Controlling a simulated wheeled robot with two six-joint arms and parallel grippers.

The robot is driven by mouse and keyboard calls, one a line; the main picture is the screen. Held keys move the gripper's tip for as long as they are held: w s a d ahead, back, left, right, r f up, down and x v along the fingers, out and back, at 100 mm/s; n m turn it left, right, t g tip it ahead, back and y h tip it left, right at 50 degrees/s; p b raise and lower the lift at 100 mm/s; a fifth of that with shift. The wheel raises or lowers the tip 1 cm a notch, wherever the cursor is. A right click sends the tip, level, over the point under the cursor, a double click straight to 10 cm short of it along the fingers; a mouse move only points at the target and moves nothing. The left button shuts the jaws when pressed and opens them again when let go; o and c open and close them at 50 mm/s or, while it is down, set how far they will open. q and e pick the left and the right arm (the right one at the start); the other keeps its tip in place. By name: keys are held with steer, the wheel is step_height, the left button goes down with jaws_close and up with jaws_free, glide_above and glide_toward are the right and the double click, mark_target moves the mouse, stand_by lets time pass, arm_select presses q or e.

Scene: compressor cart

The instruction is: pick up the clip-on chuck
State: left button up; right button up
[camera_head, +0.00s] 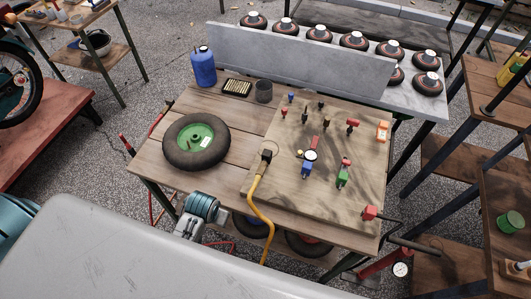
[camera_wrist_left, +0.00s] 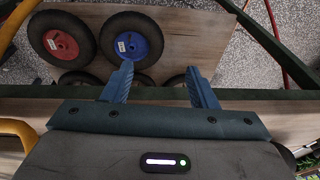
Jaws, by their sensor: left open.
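Several small air-line fittings lie on the light board (camera_head: 262,186) on the workbench: a blue-handled one (camera_head: 306,170), a green-handled one (camera_head: 344,176), a red-handled one (camera_head: 352,124), and small dark ones behind. I cannot tell which is the clip-on chuck. A black fitting (camera_head: 267,154) ends the yellow hose at the board's left part. My left gripper (camera_wrist_left: 159,73) is open and empty in the left wrist view, by the wooden bench edge with the lower shelf beyond. I cannot make out its fingers in the head view. My right gripper is not in view.
Red-hubbed (camera_wrist_left: 61,44) and blue-hubbed (camera_wrist_left: 140,40) wheels lie below. A grey panel (camera_head: 290,60) stands behind; wooden shelving (camera_head: 462,149) is right.

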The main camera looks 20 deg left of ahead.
arm_select(q)
step_height(320, 180, up, 12)
steer(key=w+d+p, duration=0.2)
step_height(320, 180, up, 8)
steer(key=g, duration=0.2)
glide_above(267, 153)
steer(key=shift+w+f+h, duration=0.1)
steer(key=shift+w+h, duration=0.1)
steer(key=shift+h, duration=0.2)
steer(key=shift+w+d, duration=0.1)
steer(key=shift+w, duration=0.05)
steer(key=shift+f, duration=0.25)
step_height(267, 153, down, 4)
steer(key=shift+f+p, duration=0.2)
steer(key=shift+p, duration=0.6)
steer(key=f+p, duration=0.1)
steer(key=f, duration=0.2)
steer(key=f+p, duration=0.1)
steer(key=shift+s+f+p, duration=0.3)
steer(key=shift+s+p, duration=0.05)
steer(key=shift+f, duration=0.35)
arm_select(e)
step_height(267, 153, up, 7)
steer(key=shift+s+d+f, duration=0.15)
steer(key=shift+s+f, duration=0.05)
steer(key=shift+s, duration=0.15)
